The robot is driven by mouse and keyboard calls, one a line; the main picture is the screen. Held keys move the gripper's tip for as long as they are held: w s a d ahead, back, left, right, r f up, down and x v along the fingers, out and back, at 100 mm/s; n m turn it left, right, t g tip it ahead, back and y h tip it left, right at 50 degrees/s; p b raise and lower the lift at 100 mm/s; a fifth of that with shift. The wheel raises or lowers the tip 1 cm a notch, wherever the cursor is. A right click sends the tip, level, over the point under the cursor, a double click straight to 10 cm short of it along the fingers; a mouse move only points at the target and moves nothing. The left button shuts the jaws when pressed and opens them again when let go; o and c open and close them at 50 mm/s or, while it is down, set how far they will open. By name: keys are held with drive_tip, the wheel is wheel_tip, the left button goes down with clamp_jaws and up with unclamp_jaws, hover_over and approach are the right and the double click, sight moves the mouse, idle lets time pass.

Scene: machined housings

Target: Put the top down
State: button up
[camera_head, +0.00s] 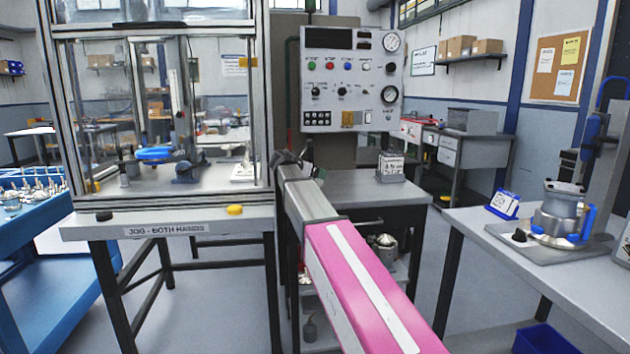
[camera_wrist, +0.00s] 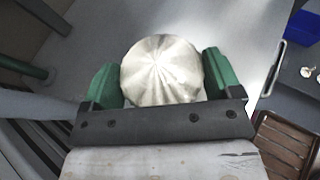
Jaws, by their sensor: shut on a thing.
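In the wrist view, my gripper (camera_wrist: 162,72) has green fingers shut on a round, shiny metal piece (camera_wrist: 160,62) with radial streaks, which looks like the top. The fingers press on its left and right sides. Its underside is hidden. In the head view, my pink and grey arm reaches forward towards the middle bench. The fingers and the held piece cannot be made out clearly there. A metal housing (camera_head: 557,212) with blue clamps stands on a grey base plate on the right bench.
The right bench (camera_head: 470,222) has a blue-and-white sign (camera_head: 504,204) beside the housing. The middle bench (camera_head: 360,192) bears a small labelled block (camera_head: 391,168). A framed press station (camera_head: 160,217) stands left, beside a blue cart (camera_head: 60,260). A blue bin (camera_head: 545,338) is at lower right.

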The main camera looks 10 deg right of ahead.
drive_tip(key=shift+f, duration=1.35)
drive_tip(key=shift+f, duration=0.15)
drive_tip(key=o, duration=0.8)
drive_tip(key=shift+o, duration=0.2)
drive_tip(key=v, duration=1.2)
